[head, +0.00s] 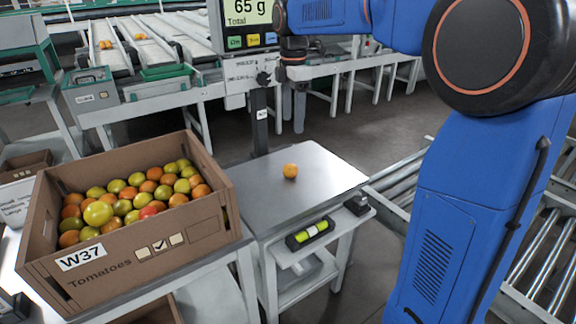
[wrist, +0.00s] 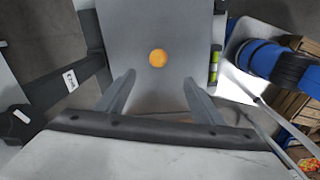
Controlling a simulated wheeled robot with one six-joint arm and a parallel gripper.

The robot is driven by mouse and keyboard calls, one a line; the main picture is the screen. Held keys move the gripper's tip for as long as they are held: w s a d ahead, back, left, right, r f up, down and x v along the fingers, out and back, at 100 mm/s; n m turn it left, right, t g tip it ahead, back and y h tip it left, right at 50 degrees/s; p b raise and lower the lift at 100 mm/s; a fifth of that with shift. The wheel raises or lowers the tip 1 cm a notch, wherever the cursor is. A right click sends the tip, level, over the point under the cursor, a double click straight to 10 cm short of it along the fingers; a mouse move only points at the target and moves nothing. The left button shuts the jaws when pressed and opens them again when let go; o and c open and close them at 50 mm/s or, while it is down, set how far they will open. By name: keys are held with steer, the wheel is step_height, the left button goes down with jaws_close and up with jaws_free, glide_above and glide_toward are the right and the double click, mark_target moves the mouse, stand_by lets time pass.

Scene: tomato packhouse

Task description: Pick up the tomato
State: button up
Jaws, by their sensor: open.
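A single orange tomato (head: 290,171) sits on the bare metal top of a weighing table (head: 262,190) in the head view. In the wrist view the same tomato (wrist: 158,58) lies on the grey plate, ahead of my fingers and roughly centred between them. My gripper (wrist: 156,88) is open and empty, its two fingers spread apart, with a gap between them and the tomato.
A cardboard crate (head: 125,262) marked W37 holds many tomatoes to the left. A scale display (head: 247,14) reading 65 g stands behind the plate on a dark post. A green-yellow level (head: 310,233) lies at the front shelf. Roller conveyors (head: 400,185) run on the right.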

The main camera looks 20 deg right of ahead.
glide_toward(291, 165)
step_height(291, 165, down, 10)
steer(key=shift+d+f, duration=0.1)
steer(key=c, duration=0.9)
